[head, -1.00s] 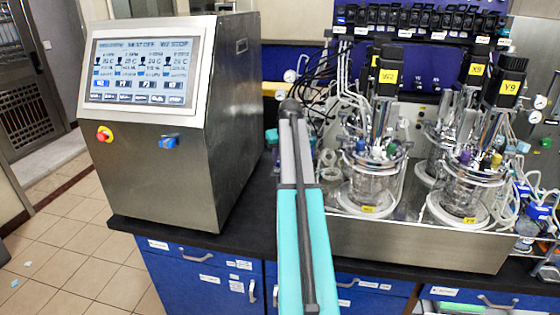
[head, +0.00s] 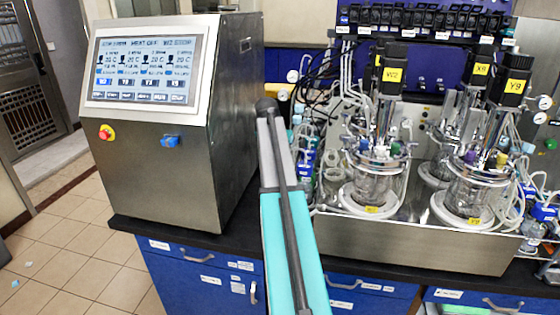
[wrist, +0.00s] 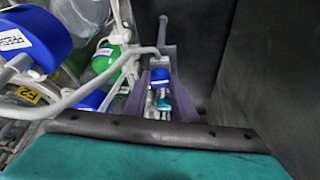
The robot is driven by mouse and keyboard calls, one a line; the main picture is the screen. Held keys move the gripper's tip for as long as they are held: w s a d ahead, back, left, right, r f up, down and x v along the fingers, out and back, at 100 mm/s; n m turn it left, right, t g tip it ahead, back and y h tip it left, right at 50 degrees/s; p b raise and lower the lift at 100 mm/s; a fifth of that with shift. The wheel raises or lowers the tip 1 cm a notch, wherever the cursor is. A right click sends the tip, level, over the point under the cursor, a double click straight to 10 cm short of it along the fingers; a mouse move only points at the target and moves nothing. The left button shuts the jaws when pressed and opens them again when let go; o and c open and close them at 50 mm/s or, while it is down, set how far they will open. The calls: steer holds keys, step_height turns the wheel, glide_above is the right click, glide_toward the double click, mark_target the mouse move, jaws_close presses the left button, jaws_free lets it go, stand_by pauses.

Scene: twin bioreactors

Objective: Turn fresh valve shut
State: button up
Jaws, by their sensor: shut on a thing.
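In the wrist view, my gripper (wrist: 160,90) reaches down into a narrow gap, with purple-grey fingers on both sides of a small blue valve part (wrist: 160,75). A teal part (wrist: 164,103) sits just below it, between the same fingers. The gripper is shut on the valve, but its edges are partly hidden and I cannot read the handle's angle or any label. In the head view my teal arm stretches away toward the gap between the control cabinet and the bioreactors. The gripper and valve are hidden there.
The steel control cabinet (head: 215,130) stands left of my arm. A glass bioreactor (head: 375,185) stands in a steel tray (head: 400,240) on the right. In the wrist view, a green bottle (wrist: 118,62), a blue cap (wrist: 35,40) and pale tubing crowd the left; dark surfaces bound the right.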

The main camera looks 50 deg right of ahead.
steer(key=shift+d+m+g, duration=0.2)
steer(key=shift+m+g, duration=0.1)
steer(key=shift+m, duration=0.5)
steer(key=shift+s, duration=0.1)
steer(key=o, duration=1)
steer(key=shift+o, duration=0.2)
steer(key=shift+a, duration=0.1)
steer(key=shift+r, duration=0.1)
steer(key=shift+a+r+b, duration=0.3)
steer(key=shift+r+b, duration=0.15)
steer(key=shift+r, duration=0.2)
steer(key=b+v, duration=0.2)
steer(key=v, duration=1)
steer(key=shift+b, duration=0.35)
